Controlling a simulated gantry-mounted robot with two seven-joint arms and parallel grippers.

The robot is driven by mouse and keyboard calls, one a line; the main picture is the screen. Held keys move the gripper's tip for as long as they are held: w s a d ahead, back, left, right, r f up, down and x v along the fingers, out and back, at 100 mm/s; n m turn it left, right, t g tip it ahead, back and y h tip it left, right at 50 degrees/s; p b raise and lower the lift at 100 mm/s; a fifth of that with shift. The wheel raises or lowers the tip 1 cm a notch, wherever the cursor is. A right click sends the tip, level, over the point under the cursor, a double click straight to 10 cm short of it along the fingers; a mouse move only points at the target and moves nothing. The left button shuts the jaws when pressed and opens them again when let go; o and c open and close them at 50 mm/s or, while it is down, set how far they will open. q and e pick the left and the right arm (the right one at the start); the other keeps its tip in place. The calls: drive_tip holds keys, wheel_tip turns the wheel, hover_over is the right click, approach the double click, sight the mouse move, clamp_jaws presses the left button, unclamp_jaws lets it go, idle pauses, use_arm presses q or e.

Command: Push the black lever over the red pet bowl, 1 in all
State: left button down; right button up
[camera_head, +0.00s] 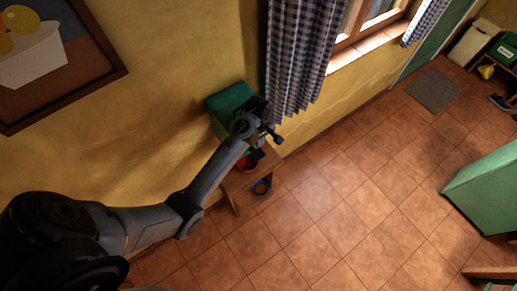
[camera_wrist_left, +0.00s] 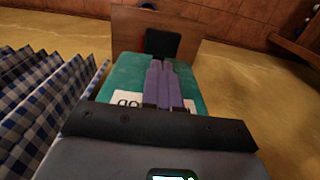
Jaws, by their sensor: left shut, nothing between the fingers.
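A green dispenser box (camera_head: 228,103) with a white lettered label stands against the yellow wall; its face also fills the middle of the left wrist view (camera_wrist_left: 128,68). The black lever (camera_wrist_left: 162,42) sticks out at its lower end. The red pet bowl (camera_head: 246,164) is under the lever, partly hidden by my arm; only a sliver of red shows in the left wrist view. My left gripper (camera_wrist_left: 163,68) is shut and empty in front of the box, its tips close to the lever; contact cannot be told. In the head view the hand (camera_head: 257,115) covers part of the box. My right gripper is not in view.
A wooden stand (camera_head: 238,187) is below the box. A blue ring-shaped bowl (camera_head: 262,187) is at its edge. A checked curtain (camera_head: 299,55) hangs close beside the box. The tiled floor (camera_head: 340,210) to the right is open, with a green cabinet (camera_head: 485,190) farther off.

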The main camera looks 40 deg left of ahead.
sight(259, 154)
use_arm(q)
wheel_tip(259, 154, down, 8)
drive_tip(key=shift+r+p, duration=0.1)
drive_tip(key=shift+p, duration=0.65)
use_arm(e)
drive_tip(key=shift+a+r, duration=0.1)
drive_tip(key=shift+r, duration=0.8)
